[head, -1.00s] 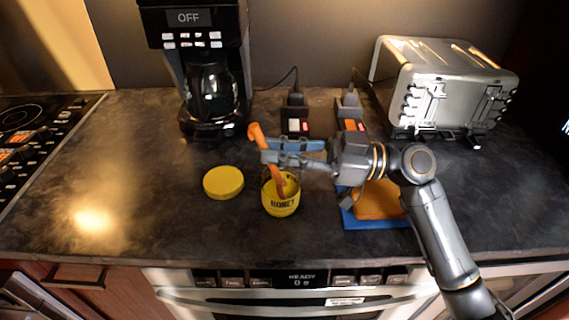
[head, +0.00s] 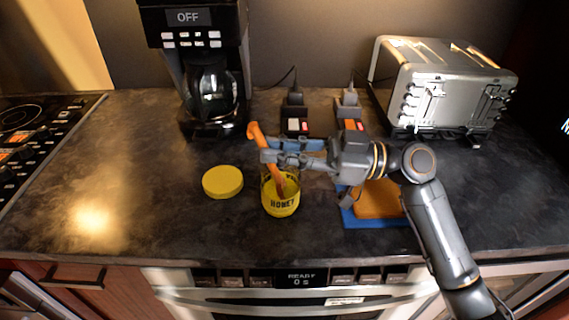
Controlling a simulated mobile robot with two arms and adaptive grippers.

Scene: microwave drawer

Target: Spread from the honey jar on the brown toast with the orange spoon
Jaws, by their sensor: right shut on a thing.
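The yellow honey jar (head: 281,207) stands open on the dark counter. Its yellow lid (head: 222,181) lies flat to the left of it. My right gripper (head: 270,153) is shut on the orange spoon (head: 255,132). The spoon is tilted, its top end up to the left and its lower end inside the jar's mouth. The brown toast (head: 378,199) lies on a blue board (head: 371,222) to the right of the jar, partly hidden by my right arm. My left gripper is not in view.
A coffee maker (head: 196,60) stands at the back left and a silver toaster oven (head: 443,84) at the back right. Two power outlets (head: 296,122) with cords are behind my gripper. A stovetop (head: 30,135) is at the far left. The counter's left front is clear.

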